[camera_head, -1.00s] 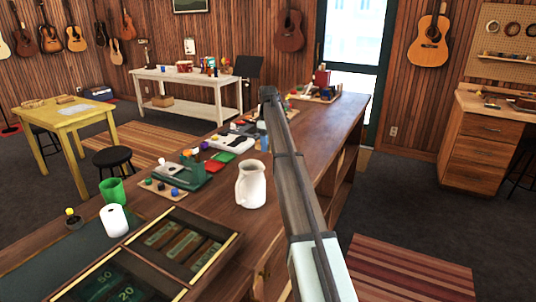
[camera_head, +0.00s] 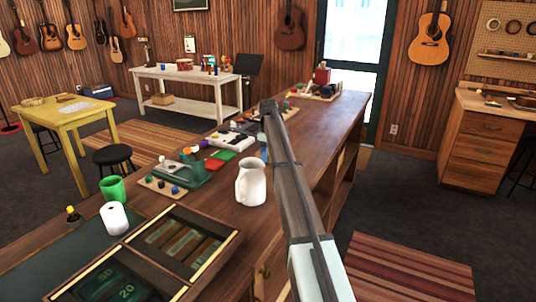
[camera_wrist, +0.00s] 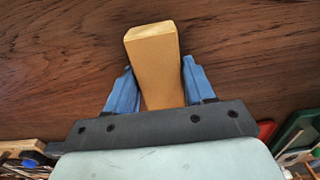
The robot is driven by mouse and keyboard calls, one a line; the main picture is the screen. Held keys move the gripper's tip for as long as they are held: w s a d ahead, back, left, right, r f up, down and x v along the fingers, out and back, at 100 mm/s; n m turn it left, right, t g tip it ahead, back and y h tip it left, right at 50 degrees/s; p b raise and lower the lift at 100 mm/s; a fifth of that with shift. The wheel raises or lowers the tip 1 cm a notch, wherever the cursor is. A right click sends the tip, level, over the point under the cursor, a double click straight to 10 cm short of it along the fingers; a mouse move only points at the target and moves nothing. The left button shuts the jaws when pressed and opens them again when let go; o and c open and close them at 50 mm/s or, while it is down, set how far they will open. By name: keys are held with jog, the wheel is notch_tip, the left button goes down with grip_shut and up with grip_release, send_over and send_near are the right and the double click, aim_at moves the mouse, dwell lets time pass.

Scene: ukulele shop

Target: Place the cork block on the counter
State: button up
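The cork block (camera_wrist: 153,60) is a plain tan block. In the wrist view it stands out between the two blue fingers of my gripper (camera_wrist: 160,82), slightly tilted. Both fingers appear to touch its sides, so the gripper looks shut on it. The dark wooden counter (camera_head: 325,140) fills the background of the wrist view (camera_wrist: 50,60). I cannot tell whether the block touches the counter. In the head view my arm reaches over the counter and hides the block; only a bit of blue, probably a finger, shows beside the arm.
A white pitcher (camera_head: 251,184) stands on the counter left of my arm. The counter's right strip is clear.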

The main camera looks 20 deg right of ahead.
jog(key=o, duration=0.4)
notch_tip(320, 180, up, 12)
jog(key=shift+r, duration=0.15)
dwell(0.5)
